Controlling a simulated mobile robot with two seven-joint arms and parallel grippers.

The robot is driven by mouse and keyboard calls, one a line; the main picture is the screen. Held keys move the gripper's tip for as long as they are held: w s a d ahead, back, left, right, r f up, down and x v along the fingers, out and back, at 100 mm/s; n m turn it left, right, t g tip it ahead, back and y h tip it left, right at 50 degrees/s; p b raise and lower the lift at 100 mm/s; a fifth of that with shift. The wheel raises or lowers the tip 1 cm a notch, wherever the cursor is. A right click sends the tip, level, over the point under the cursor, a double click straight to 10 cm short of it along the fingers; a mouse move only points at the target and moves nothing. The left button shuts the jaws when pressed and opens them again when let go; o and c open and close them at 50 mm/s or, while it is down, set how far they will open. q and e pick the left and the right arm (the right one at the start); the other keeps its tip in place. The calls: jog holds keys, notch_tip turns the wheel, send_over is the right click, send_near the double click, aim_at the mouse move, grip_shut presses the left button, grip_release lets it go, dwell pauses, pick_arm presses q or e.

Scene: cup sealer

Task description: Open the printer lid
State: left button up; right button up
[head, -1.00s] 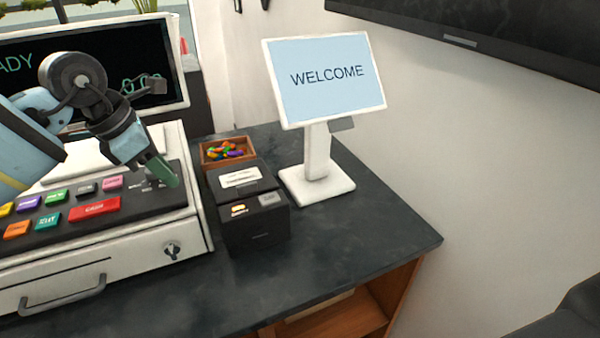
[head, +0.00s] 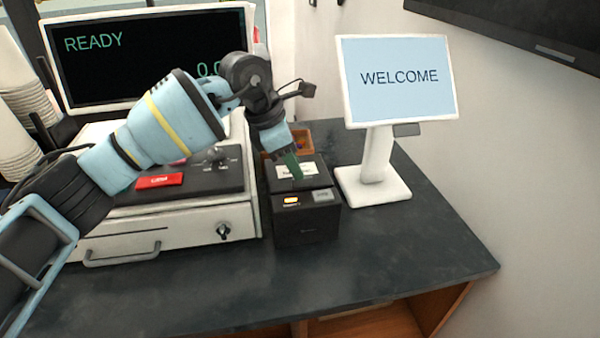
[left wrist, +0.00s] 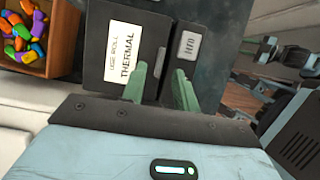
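The dark receipt printer (head: 306,222) stands on the counter, right of the cash register. Its lid (head: 316,181) carries a white label and looks closed. The front strip has a lit yellow button and a grey button. In the left wrist view the lid (left wrist: 113,20) shows its label, "USE ROLL THERMAL". My left gripper (head: 294,178) points down over the printer and hides part of the lid. I cannot make out my right gripper.
The cash register (head: 170,238) is left of the printer, and a WELCOME screen (head: 398,82) stands to its right. A wooden box of colourful pieces (left wrist: 38,62) sits behind the printer. The counter (head: 420,255) is clear in front and to the right.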

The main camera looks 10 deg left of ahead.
pick_arm(q)
jog(key=shift+x, duration=1.8)
grip_shut()
